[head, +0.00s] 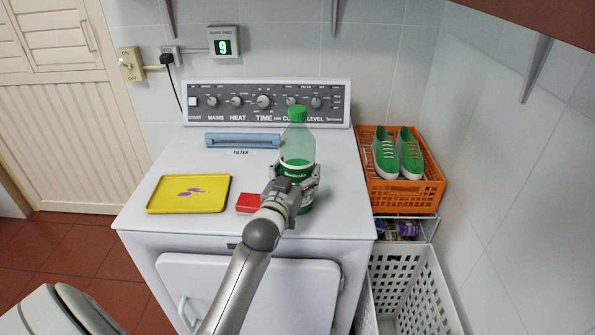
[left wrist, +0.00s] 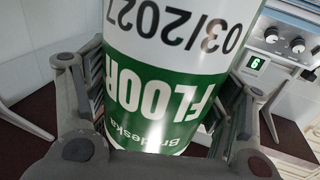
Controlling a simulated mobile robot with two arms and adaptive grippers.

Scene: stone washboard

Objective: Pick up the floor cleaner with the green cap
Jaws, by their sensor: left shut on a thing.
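The floor cleaner is a clear green bottle with a green cap (head: 297,113) and a green-and-white label. It stands upright over the right part of the white machine's top (head: 170,165). My left gripper (head: 294,184) is around its lower part and shut on it. In the left wrist view the bottle (left wrist: 165,85) fills the space between the fingers, with the word FLOOR upside down on its label. I cannot tell whether its base touches the machine top. My right gripper is out of view.
A yellow tray (head: 150,207) with purple marks lies left on the machine top. A red block (head: 248,203) is beside my gripper. A blue filter piece (head: 225,140) lies behind. An orange crate (head: 390,194) with green shoes (head: 410,155) stands right, above a white basket (head: 425,285).

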